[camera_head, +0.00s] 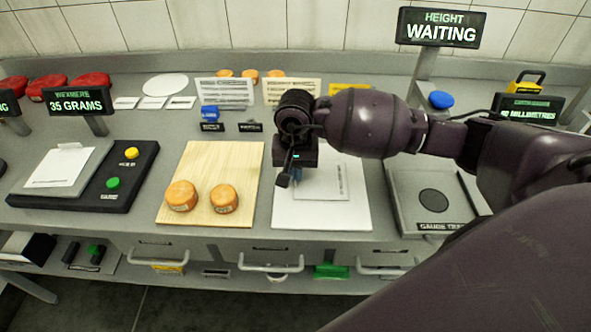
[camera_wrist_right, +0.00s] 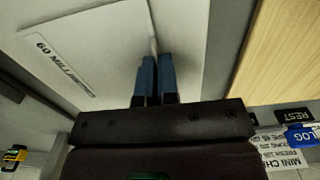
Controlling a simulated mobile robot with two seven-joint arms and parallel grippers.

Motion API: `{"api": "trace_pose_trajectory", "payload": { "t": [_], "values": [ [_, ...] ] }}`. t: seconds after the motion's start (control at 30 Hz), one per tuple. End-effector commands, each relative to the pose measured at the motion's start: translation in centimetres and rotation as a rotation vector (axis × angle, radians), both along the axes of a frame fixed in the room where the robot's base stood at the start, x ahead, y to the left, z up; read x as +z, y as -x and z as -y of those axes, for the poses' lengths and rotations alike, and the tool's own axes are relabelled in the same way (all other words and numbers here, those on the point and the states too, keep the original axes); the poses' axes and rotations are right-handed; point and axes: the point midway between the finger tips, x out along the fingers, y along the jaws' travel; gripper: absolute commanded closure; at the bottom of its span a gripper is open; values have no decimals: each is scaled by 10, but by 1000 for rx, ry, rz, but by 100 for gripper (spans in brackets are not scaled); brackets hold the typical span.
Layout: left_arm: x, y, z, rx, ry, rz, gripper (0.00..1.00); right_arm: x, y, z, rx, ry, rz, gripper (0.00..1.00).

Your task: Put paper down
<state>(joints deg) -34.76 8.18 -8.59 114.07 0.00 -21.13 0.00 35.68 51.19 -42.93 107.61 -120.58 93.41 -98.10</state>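The paper (camera_head: 325,180) is a pale sheet with a line of print, low over or on a white mat (camera_head: 350,216) in the head view. In the right wrist view the paper (camera_wrist_right: 95,50) reads "60 MILLI…". My right gripper (camera_head: 293,178) is above the paper's left part. Its blue fingers in the right wrist view (camera_wrist_right: 156,75) are almost together, with the paper's thin upright tab between them. Whether the sheet fully rests on the mat cannot be told. My left gripper is not in view.
Left of the mat is a wooden board (camera_head: 210,158) with two orange cheese wheels (camera_head: 223,199). A scale (camera_head: 130,182) holding another sheet (camera_head: 62,168) is further left. A gauge tray (camera_head: 405,215) is right of the mat. Signs and cards stand behind.

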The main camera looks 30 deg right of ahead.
Motion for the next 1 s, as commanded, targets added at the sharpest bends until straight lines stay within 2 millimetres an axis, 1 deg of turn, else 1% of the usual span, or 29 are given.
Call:
{"api": "trace_pose_trajectory", "payload": {
  "t": [0.13, 0.3, 0.33, 0.57, 0.7, 0.77, 0.87, 1.0],
  "values": [
    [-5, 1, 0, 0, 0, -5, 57, -4, 0, 0, 0, 1, -1, 100],
    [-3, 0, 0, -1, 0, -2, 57, -3, 0, 0, 0, 0, 0, 74],
    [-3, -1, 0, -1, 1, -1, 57, -3, 0, 0, 0, 0, 0, 72],
    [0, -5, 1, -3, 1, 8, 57, -2, 0, 0, 0, 0, 0, 72],
    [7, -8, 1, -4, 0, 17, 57, 3, 0, 0, 0, 0, 1, 72],
    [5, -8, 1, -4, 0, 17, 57, 9, -1, 0, 0, 1, 2, 72],
    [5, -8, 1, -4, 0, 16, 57, 25, -1, 1, 1, 2, 3, 72],
    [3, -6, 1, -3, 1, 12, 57, 53, -1, 1, 1, 3, 4, 72]
  ]
}}
